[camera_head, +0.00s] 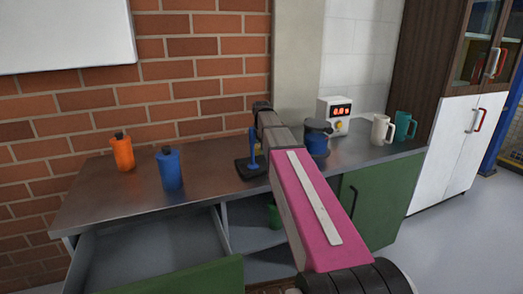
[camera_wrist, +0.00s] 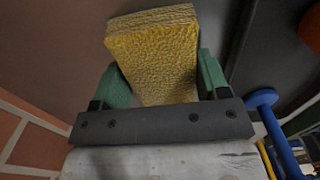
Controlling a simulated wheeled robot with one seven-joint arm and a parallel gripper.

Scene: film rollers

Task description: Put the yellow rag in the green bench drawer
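The yellow rag (camera_wrist: 155,60) is a thick, folded, rough-textured block in the wrist view. It sits between the two green fingers of my gripper (camera_wrist: 162,78), which press on its left and right sides. In the head view my pink arm covers the gripper and the rag. The green bench drawer (camera_head: 190,279) is pulled open at lower left in the head view. The visible part of its grey inside (camera_head: 150,250) looks empty. My gripper is over the back of the bench, to the right of the drawer and above it.
The metal bench top (camera_head: 115,195) holds an orange bottle (camera_head: 122,153), a blue bottle (camera_head: 169,170), a blue stand (camera_head: 253,155), a blue-and-black pot (camera_head: 317,140) and two mugs (camera_head: 381,131). A green cup (camera_head: 274,215) stands on the open shelf below. A brick wall (camera_head: 205,90) is behind.

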